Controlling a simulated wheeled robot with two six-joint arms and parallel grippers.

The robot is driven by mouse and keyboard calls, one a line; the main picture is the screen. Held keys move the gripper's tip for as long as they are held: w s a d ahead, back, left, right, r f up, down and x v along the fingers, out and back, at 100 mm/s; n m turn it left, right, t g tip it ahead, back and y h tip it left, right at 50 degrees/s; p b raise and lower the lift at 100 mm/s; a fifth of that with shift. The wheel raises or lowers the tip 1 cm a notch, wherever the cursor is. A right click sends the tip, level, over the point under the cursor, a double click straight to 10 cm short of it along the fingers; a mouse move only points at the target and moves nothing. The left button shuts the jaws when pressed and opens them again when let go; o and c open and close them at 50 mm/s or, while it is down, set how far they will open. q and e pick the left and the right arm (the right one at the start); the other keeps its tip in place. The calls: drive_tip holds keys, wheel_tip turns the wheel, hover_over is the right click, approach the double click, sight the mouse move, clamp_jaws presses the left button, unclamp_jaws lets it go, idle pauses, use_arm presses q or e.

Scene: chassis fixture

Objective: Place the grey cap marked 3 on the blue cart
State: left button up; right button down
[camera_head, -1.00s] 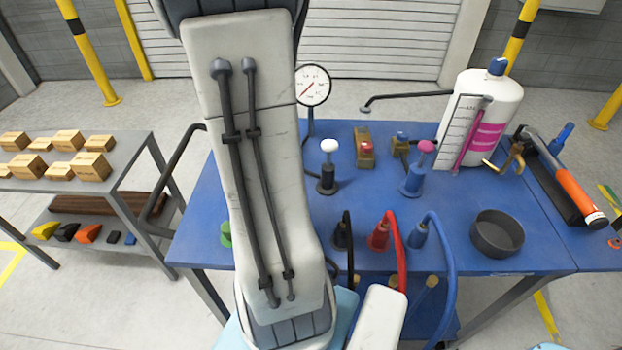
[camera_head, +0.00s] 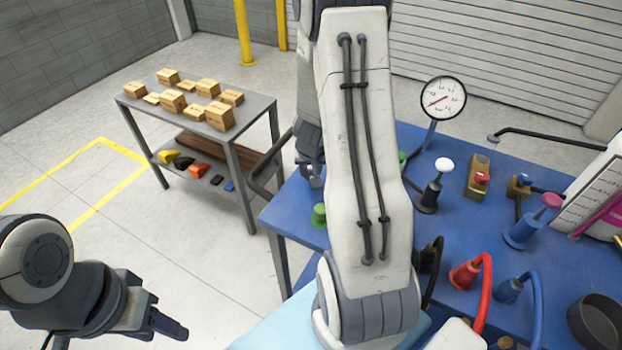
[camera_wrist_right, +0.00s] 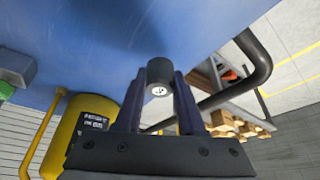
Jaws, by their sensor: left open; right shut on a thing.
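A dark grey cap (camera_wrist_right: 159,73) with a round white mark sits between the fingers of my right gripper (camera_wrist_right: 161,82), which is shut on it. I cannot read the mark clearly. The blue cart top (camera_wrist_right: 90,35) fills the upper part of the right wrist view, close to the cap. In the head view my right gripper (camera_head: 312,178) is by the left edge of the blue cart (camera_head: 470,150), mostly hidden by my right arm, and the cap cannot be made out. My left gripper (camera_head: 168,316) is open and empty over the floor at lower left.
A green knob (camera_head: 319,215) stands near the cart's left corner. A grey shelf cart (camera_head: 262,108) holds small boxes. A dark handle rail (camera_head: 270,165) is beside my right gripper.

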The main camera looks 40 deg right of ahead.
drive_tip(key=shift+f+b, duration=1.55)
drive_tip(key=shift+f, duration=0.3)
drive_tip(key=shift+f, duration=0.15)
drive_tip(key=c, duration=0.5)
unclamp_jaws()
drive_tip(key=p+v, duration=0.8)
drive_tip(key=v, duration=0.4)
drive_tip(key=shift+r+p, duration=0.25)
drive_tip(key=shift+p, duration=0.05)
